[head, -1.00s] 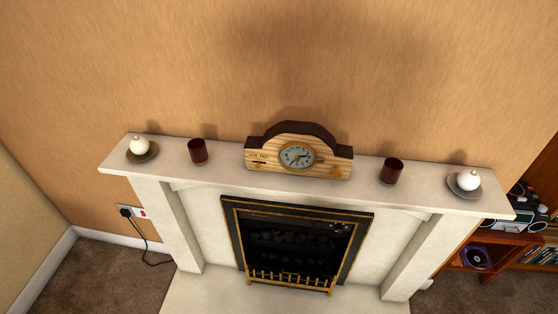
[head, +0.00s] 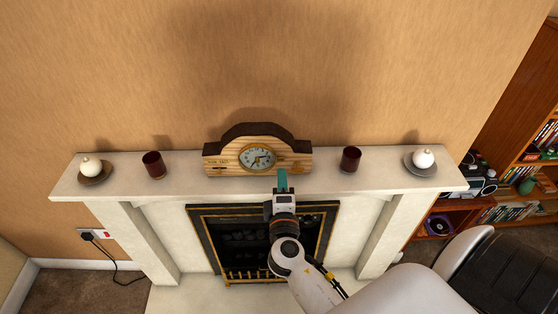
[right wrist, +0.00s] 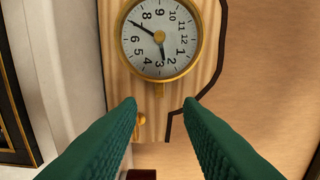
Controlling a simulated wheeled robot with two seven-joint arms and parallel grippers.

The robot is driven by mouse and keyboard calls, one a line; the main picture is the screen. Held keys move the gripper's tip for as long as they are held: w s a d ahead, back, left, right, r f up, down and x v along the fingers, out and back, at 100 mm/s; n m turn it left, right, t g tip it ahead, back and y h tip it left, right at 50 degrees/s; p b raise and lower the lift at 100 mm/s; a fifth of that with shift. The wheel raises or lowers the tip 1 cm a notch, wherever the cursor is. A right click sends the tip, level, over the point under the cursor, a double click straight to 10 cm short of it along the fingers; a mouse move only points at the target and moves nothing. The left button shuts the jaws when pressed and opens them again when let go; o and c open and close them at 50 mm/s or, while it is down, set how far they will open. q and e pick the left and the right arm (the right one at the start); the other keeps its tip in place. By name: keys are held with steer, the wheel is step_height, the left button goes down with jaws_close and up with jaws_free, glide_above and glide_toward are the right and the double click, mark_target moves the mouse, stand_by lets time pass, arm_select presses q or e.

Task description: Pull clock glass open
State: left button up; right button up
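A wooden mantel clock (head: 230,157) with a dark curved top stands on the middle of the white mantel. Its round glass (head: 258,158) has a brass rim and looks closed over the face. My right gripper (head: 282,176) is at the mantel's front edge, just below and right of the clock face. Its green fingers (right wrist: 161,101) are spread apart with nothing between them. My left gripper is not in view.
The mantel (head: 330,184) holds dark red cups (head: 153,165) and (head: 350,159) beside the clock, and white round candles on saucers (head: 95,177) near both ends. The fireplace (head: 235,225) is below. A bookshelf (head: 530,120) stands at the right.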

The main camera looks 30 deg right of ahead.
mark_target(281, 160)
steer(key=p+x, duration=0.1)
steer(key=x, duration=0.5)
steer(key=shift+w+d, duration=0.1)
steer(key=shift+w, duration=0.05)
steer(key=shift+c, duration=0.2)
jaws_close()
